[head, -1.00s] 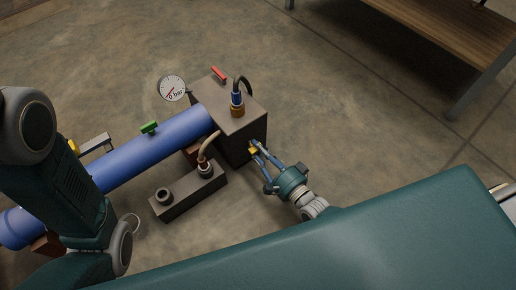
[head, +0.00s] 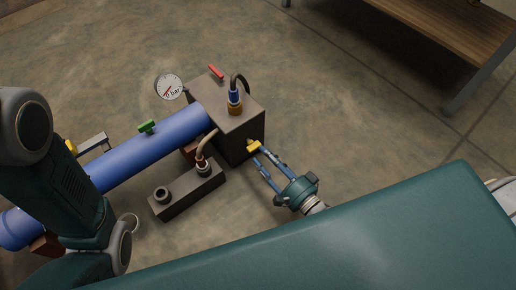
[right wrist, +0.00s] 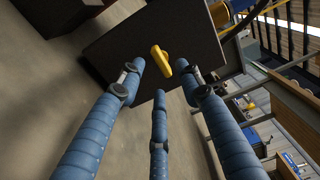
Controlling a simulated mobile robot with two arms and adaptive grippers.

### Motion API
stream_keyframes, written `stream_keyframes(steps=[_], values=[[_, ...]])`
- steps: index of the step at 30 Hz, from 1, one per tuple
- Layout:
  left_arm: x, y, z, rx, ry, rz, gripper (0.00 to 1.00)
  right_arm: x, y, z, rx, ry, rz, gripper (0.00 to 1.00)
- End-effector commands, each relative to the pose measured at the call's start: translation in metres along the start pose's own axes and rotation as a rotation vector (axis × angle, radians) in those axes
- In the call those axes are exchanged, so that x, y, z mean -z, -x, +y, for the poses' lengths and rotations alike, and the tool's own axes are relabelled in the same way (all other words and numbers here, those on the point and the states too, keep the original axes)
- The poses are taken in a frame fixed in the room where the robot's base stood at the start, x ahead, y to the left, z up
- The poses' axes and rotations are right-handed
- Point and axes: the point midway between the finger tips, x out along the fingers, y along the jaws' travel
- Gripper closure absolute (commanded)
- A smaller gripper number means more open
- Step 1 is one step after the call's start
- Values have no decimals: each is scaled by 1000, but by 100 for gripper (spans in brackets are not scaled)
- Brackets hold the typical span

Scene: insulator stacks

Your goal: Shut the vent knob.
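The yellow vent knob (head: 253,146) sits on the side face of a dark box (head: 256,127). In the right wrist view the knob (right wrist: 160,60) is a small bar standing slantwise on the dark face. My right gripper (head: 258,158) points at the knob with its blue fingers spread. In the right wrist view the gripper (right wrist: 160,72) has two fingertips on either side of the knob and a third below it, with gaps showing. Nothing is held. My left arm shows at the left, but its gripper is not in view.
A blue pipe (head: 155,148) runs left from the box, with a green handle (head: 147,127) on it. A round gauge (head: 169,87) reads 0 bar. A small dark block (head: 187,190) stands in front. A wooden bench (head: 440,35) is at upper right.

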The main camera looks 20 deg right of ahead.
Motion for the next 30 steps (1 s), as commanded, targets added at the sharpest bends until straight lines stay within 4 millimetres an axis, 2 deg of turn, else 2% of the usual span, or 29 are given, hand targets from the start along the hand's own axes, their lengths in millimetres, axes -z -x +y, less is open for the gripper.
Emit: stream_keyframes(steps=[1, 6, 12, 30], values=[[0, 0, 0, -1, 0, 0, 57, 0, 14, 1, -3, 0, -1, 65], [0, 0, 0, -1, 0, 0, 57, 0, 46, 1, -3, -1, -1, 65], [0, 0, 0, -1, 0, 0, 57, 0, 67, 0, 0, -1, 0, 65], [0, 0, 0, -2, 0, 0, 57, 0, 70, 0, 0, -1, 0, 65]])
